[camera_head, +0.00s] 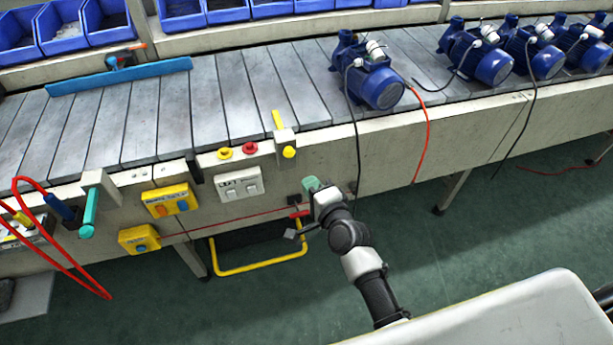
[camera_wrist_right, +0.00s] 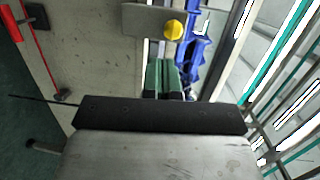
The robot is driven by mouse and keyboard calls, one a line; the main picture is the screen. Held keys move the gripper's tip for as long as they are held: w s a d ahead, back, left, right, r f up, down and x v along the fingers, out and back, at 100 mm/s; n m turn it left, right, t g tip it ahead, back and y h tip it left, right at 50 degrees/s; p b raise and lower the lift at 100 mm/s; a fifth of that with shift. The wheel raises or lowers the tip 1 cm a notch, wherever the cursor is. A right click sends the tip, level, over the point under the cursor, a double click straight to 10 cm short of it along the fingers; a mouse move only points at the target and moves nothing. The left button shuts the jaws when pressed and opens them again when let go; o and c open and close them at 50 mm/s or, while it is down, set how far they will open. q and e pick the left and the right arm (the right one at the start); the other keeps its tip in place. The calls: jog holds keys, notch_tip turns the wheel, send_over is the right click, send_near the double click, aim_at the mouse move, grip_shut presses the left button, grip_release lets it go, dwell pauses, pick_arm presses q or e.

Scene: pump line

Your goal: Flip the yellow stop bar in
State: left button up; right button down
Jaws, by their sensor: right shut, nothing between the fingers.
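The yellow stop bar (camera_head: 278,119) sits at the conveyor's front edge, in a pale bracket (camera_head: 285,136). Its short flat part reaches over the slats, and its round yellow end (camera_head: 289,152) faces the front. That end also shows in the right wrist view (camera_wrist_right: 173,29), in front of the bracket plate (camera_wrist_right: 146,20). My right gripper (camera_head: 311,185) is shut and empty, below and slightly right of the bar's end, apart from it. Its green fingers show together in the wrist view (camera_wrist_right: 165,76). My left gripper is not in view.
Yellow and red buttons (camera_head: 249,147) and a white switch plate (camera_head: 239,186) lie left of the bar. A teal handle (camera_head: 88,212) sticks out farther left. A blue pump (camera_head: 367,80) stands on the conveyor (camera_head: 200,100) to the right. A yellow tube frame (camera_head: 262,268) is below.

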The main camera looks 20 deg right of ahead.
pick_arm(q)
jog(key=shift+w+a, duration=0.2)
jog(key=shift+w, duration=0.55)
pick_arm(e)
jog(key=v, duration=0.6)
jog(key=shift+s+r, duration=0.1)
